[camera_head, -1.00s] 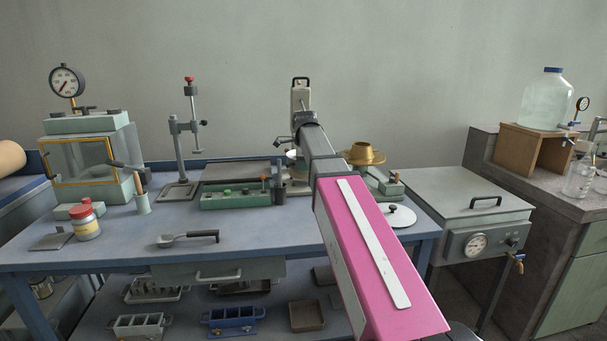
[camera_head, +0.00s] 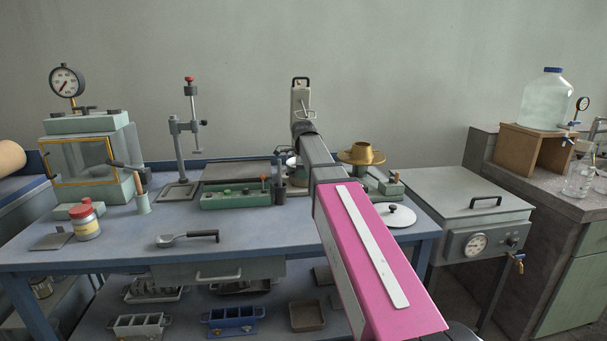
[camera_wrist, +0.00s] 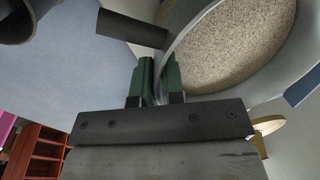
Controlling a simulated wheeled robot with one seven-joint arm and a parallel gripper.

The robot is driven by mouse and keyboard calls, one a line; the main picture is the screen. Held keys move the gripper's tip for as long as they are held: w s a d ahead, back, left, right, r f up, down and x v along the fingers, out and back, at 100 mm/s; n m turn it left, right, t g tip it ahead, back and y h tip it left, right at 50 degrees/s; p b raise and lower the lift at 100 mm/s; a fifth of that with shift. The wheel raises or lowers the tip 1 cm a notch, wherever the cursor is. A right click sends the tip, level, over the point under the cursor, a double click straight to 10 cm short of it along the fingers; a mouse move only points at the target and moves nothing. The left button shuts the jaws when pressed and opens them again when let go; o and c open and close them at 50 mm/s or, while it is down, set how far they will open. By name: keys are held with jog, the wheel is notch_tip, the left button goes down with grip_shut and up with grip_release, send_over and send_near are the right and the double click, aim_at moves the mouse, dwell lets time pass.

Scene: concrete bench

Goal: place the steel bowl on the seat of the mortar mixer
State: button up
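In the wrist view the steel bowl (camera_wrist: 272,98) fills the upper right, with speckled tan, sand-like material inside. My gripper (camera_wrist: 159,72) has its two green fingers close together, one on each side of the bowl's wall, and appears shut on it. In the head view my gripper is hidden behind my own wrist and arm, at the back of the blue bench. The mortar mixer (camera_head: 301,101), a pale grey upright body with a dark top handle, stands there behind my arm. Its lower part and seat are mostly hidden, so whether the bowl touches the seat cannot be told.
A brass flanged piece (camera_head: 362,154) stands right of my arm. A green tray (camera_head: 236,195) and a tall stand (camera_head: 178,150) are left of the mixer. A scoop (camera_head: 186,239) lies in front; the bench (camera_head: 130,246) around it is mostly clear.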

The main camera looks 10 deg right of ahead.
jog(key=shift+o, duration=1.2)
notch_tip(320, 180, up, 12)
jog(key=s, duration=0.2)
jog(key=shift+a, duration=0.2)
dwell(0.5)
